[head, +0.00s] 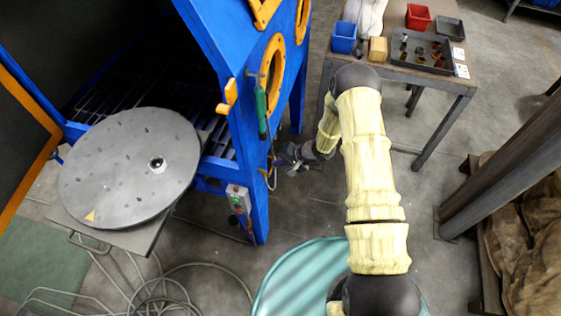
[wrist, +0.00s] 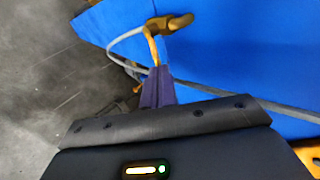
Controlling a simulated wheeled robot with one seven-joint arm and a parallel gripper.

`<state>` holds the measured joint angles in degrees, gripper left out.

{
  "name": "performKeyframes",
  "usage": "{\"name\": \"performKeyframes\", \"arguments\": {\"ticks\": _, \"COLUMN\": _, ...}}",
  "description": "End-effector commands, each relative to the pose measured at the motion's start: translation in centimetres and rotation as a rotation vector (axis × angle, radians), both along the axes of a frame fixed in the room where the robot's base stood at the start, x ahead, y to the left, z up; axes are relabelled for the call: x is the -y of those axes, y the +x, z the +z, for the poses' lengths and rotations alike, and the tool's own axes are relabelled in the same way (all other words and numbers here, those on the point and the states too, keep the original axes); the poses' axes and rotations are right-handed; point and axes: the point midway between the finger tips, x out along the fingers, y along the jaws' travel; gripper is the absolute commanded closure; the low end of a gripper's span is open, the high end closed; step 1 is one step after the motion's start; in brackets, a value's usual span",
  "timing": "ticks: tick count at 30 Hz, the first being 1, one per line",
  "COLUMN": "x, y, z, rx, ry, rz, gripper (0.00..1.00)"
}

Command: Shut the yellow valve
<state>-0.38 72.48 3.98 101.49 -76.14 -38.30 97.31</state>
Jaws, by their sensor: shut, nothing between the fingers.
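The yellow valve (wrist: 170,24) is on the side of the blue cabinet in the wrist view, with a grey hose curving from it. A yellow part hangs down from it toward my fingertips. My gripper (wrist: 158,74) is shut and empty, its dark purple fingers just below that yellow part. I cannot tell whether they touch. In the head view my gripper (head: 281,160) is beside the cabinet's right side. A small yellow piece (head: 268,174) shows there near the fingers, partly hidden.
The blue cabinet (head: 225,60) has an open door and a grey round turntable (head: 130,165) at its front. A control box (head: 238,198) is on its front leg. A workbench (head: 440,82) with bins stands at right. Hoses (head: 150,300) lie on the floor.

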Motion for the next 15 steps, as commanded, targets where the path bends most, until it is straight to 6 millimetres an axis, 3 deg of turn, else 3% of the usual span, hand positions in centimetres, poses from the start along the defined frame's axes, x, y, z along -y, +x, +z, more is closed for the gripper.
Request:
{"name": "performKeyframes", "arguments": {"ticks": 7, "x": -0.5, "y": 0.1, "z": 0.0, "rx": 0.004, "ry": 0.004, "rz": 0.004, "gripper": 1.00}}
{"name": "performKeyframes", "arguments": {"ticks": 15, "x": -0.6, "y": 0.2, "z": 1.2, "rx": 0.007, "ry": 0.007, "rz": 0.004, "gripper": 1.00}}
